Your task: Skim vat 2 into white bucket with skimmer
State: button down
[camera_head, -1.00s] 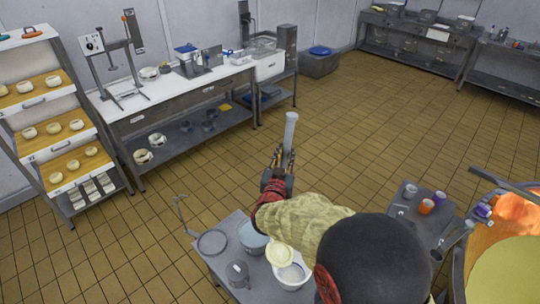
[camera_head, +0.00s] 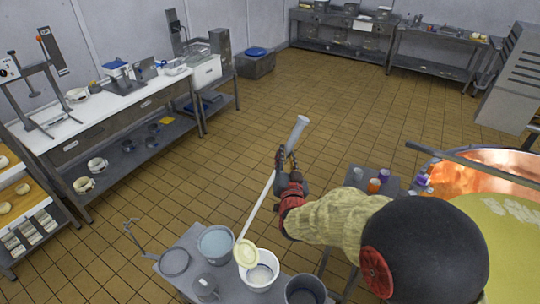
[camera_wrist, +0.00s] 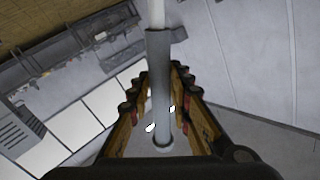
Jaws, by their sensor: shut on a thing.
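My gripper (camera_head: 283,160) is shut on the grey grip of the skimmer (camera_head: 261,208); the wrist view also shows the grip (camera_wrist: 159,85) between the fingers. The skimmer's white pole slants down left to a pale cream head (camera_head: 246,254). The head overlaps the rim of the white bucket (camera_head: 262,286) in the head view; whether it touches is unclear. The bucket stands on a small grey table and holds something whitish. A copper vat (camera_head: 495,184) with pale yellow content (camera_head: 492,240) is at the right, partly hidden by my arm. I see no number on it.
Beside the white bucket are a grey bucket (camera_head: 216,243) of bluish liquid, a dark bucket (camera_head: 305,290), a grey jug (camera_head: 206,287) and a round grey lid (camera_head: 174,262). A small stand with colored cups (camera_head: 374,186) is near the vat.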

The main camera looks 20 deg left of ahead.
jog(key=w+d+f+m+b, duration=0.2)
jog(key=d+f+b, duration=0.2)
jog(key=d, duration=0.4)
jog(key=w+d+f+m+b, duration=0.2)
jog(key=w+d+f+b, duration=0.1)
jog(key=d, duration=0.6)
jog(key=w+d+f+m+b, duration=0.2)
jog(key=d+f+b, duration=0.3)
jog(key=d, duration=0.4)
jog(key=shift+w+m+b, duration=0.25)
jog(key=shift+m+b, duration=0.15)
jog(key=shift+b, duration=0.05)
jog(key=shift+a, duration=0.1)
